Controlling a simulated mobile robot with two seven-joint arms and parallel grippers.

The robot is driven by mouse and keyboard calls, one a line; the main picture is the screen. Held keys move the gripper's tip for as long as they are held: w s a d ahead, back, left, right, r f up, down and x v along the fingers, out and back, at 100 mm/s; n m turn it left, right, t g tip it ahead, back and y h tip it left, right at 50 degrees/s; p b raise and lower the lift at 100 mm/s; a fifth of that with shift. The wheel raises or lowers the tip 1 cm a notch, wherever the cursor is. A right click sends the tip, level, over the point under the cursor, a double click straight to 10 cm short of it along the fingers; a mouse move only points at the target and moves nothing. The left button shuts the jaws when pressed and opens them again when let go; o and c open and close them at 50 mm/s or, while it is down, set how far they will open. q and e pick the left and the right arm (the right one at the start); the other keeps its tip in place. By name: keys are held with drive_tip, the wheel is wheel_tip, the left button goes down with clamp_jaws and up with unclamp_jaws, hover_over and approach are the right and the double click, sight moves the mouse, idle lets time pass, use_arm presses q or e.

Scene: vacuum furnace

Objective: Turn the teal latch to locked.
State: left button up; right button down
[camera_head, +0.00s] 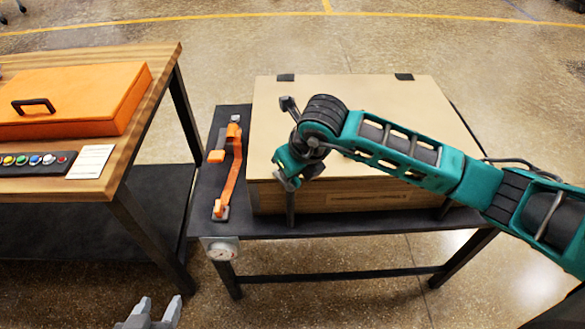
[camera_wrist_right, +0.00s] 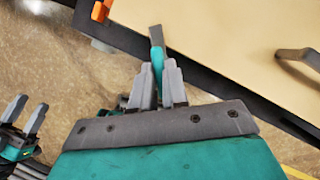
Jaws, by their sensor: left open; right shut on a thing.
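The teal latch (camera_wrist_right: 157,60), a narrow teal piece with a grey flat end, shows in the right wrist view between the fingers of my right gripper (camera_wrist_right: 159,82). That gripper is shut on it, beside the edge of the tan box. In the head view my right arm reaches in from the right, and its wrist hides the gripper tips and the latch. My left gripper (camera_head: 150,312) is open and empty at the bottom of the head view, away from the latch. It also shows at the left of the right wrist view (camera_wrist_right: 22,115).
The tan box (camera_head: 400,95) stands on a dark table (camera_head: 225,190), with an orange strap-like part (camera_head: 232,170) left of it and a round gauge (camera_head: 221,251) at the front. A wooden table (camera_head: 125,165) at left carries an orange case (camera_head: 80,95).

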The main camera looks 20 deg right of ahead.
drive_tip(key=m+h, duration=0.1)
drive_tip(key=m, duration=0.2)
drive_tip(key=shift+a+m, duration=0.1)
drive_tip(key=shift+m, duration=0.2)
drive_tip(key=shift+m+h+b, duration=0.35)
drive_tip(key=shift+m+h, duration=0.45)
drive_tip(key=shift+m, duration=0.9)
drive_tip(key=c, duration=1.1)
unclamp_jaws()
drive_tip(key=shift+c, duration=0.2)
